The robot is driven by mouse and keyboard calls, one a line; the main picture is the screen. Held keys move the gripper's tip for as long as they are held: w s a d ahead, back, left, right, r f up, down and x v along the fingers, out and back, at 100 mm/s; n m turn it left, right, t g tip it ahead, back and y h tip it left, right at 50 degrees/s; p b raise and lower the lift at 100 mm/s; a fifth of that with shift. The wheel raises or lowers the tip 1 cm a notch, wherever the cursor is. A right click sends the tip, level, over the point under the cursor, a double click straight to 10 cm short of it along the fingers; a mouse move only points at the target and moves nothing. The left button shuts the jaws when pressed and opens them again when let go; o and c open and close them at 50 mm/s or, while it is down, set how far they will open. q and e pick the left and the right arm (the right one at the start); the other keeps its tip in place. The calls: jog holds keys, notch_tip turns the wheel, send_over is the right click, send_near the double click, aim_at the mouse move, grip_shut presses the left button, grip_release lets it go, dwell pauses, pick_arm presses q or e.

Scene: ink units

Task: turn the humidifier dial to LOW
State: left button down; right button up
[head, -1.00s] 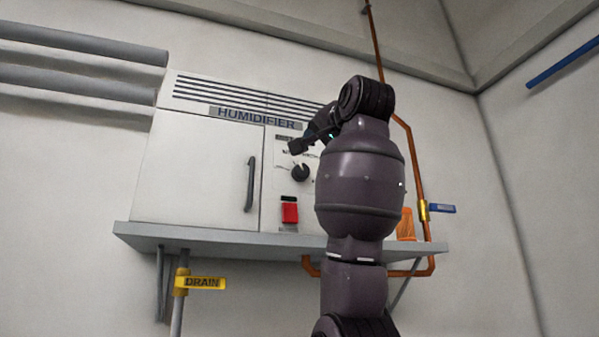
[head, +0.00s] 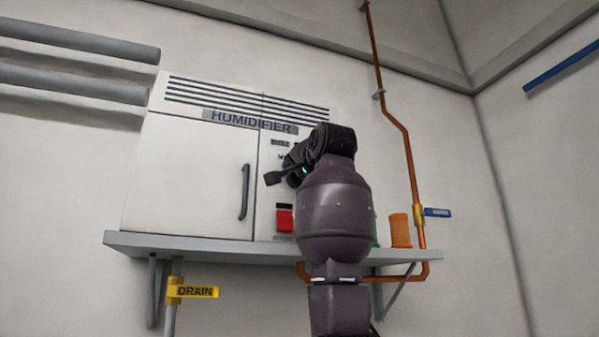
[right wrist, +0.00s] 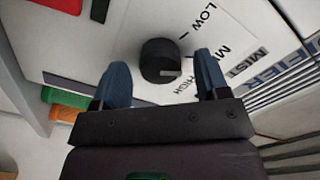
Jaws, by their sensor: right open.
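The humidifier (head: 190,175) is a white wall cabinet with a black handle, and its label shows in the head view. Its dial (right wrist: 158,56), a round black knob, shows in the right wrist view with LOW, MED and HIGH printed around it. A small grey mark sits low on the knob, on the HIGH side. My right gripper (right wrist: 161,62) is open, its blue fingertips on either side of the dial; I cannot tell whether they touch it. In the head view my right gripper (head: 282,176) hides the dial. My left gripper is out of view.
A red switch (head: 285,219) sits below the dial area. The cabinet rests on a grey shelf (head: 180,246). An orange container (head: 400,231) stands at its right, near a copper pipe (head: 408,165) with a blue-handled valve. A yellow DRAIN tag (head: 197,292) hangs below.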

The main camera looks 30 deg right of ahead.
jog(key=shift+w, duration=0.25)
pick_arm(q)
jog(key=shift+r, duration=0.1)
pick_arm(e)
jog(key=c, duration=0.9)
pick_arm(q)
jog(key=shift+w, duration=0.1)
pick_arm(e)
jog(key=shift+s+n, duration=0.1)
jog(key=shift+n, duration=0.2)
pick_arm(q)
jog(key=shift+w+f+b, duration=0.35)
jog(key=shift+b, duration=0.55)
pick_arm(e)
jog(key=shift+n, duration=4.6)
